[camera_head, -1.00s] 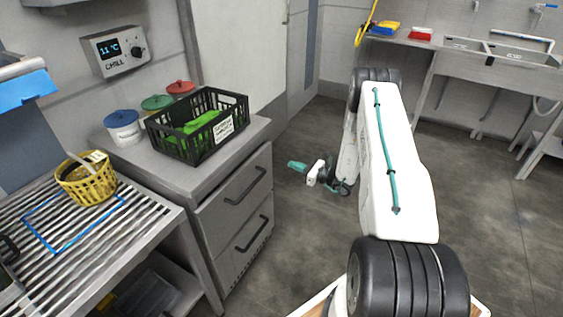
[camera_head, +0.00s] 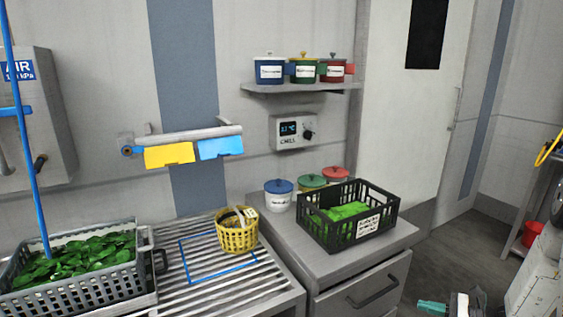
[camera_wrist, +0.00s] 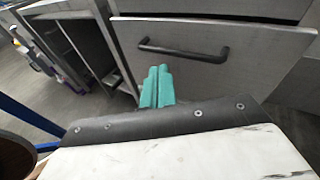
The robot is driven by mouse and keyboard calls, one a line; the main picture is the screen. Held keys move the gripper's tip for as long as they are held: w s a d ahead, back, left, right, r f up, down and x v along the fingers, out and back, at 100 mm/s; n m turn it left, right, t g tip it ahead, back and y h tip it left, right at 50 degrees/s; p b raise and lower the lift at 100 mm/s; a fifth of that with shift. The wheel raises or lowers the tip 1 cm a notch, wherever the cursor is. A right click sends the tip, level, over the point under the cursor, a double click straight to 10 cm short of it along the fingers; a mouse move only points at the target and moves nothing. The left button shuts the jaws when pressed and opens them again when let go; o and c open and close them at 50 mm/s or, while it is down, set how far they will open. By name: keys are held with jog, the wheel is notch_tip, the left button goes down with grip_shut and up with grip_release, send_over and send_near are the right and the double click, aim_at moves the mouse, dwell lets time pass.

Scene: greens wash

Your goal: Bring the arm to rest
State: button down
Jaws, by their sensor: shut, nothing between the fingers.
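My gripper (camera_wrist: 157,86) shows in the wrist view with its teal fingers together and nothing between them. It points toward a grey drawer front with a dark handle, apart from it as far as I can tell. In the head view a teal finger part of my gripper (camera_head: 433,307) shows at the bottom edge, right of the drawer unit. The rest of the gripper is partly cut off by the frame. A white piece of my arm (camera_head: 537,275) stands at the right edge.
A drawer unit (camera_head: 293,255) bears a black crate (camera_head: 383,222) with greens and several lidded pots. Left of it, a slatted rack (camera_head: 215,300) holds a yellow basket (camera_head: 238,236) and a grey crate (camera_head: 75,295) of leaves. Floor (camera_head: 450,262) beside the drawers is open.

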jog(key=s+a+r+n+g+h, duration=0.2)
jog(key=s+a+r+n+h, duration=0.2)
jog(key=s+a+r+n, duration=0.2)
jog(key=s+a+r+n+g+h, duration=0.3)
jog(key=s+a+r+n+h, duration=0.2)
jog(key=s+r+n, duration=0.4)
jog(key=s+a+r+n+g+h, duration=0.2)
jog(key=s+a+r+n+h, duration=0.2)
jog(key=s+r, duration=1.1)
notch_tip(320, 180, up, 6)
jog(key=a+n, duration=0.2)
jog(key=n, duration=0.2)
jog(key=shift+s+a+n, duration=0.15)
jog(key=shift+a+n, duration=0.15)
jog(key=shift+a, duration=0.05)
